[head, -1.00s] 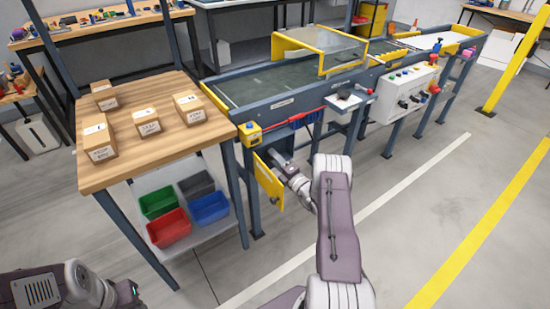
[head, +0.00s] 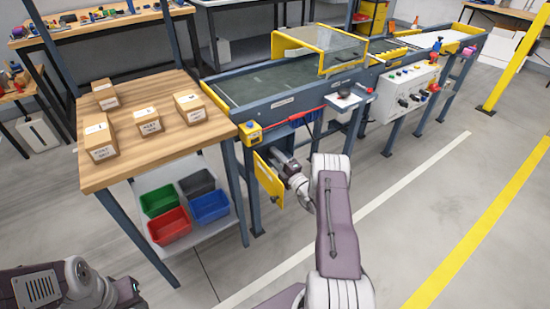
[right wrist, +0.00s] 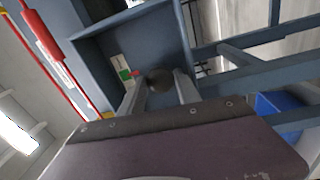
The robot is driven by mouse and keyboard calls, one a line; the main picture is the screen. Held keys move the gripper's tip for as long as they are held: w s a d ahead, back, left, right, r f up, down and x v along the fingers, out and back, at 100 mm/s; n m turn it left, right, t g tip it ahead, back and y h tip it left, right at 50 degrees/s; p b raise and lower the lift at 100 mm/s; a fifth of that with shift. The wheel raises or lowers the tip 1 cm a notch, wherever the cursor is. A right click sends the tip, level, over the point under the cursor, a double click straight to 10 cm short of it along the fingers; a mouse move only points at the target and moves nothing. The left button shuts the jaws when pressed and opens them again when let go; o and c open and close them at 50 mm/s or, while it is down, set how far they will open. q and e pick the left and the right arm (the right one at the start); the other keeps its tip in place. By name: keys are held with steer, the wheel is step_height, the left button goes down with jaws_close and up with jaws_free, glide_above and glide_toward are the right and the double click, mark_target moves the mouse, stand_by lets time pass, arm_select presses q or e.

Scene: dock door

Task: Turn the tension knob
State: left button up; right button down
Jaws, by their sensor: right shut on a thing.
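The tension knob, a dark round knob (right wrist: 160,80), sits inside a blue-grey recess in the right wrist view. My right gripper (right wrist: 159,86) has a finger on each side of it and is shut on it. In the head view the right gripper (head: 280,158) reaches under the near end of the conveyor, beside an open yellow door (head: 268,180). The knob is hidden there. Part of my left arm and gripper (head: 130,291) shows low at the left, away from the conveyor. Its fingers are not clear.
A wooden table (head: 150,85) with several cartons stands left of the conveyor (head: 255,88). Coloured bins sit on its lower shelf. A control box (head: 408,95) hangs farther along the conveyor. A red bar (right wrist: 38,35) runs beside the recess. The floor at the right is clear.

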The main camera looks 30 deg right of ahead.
steer(key=shift+f, duration=0.15)
steer(key=c, duration=0.9)
jaws_free()
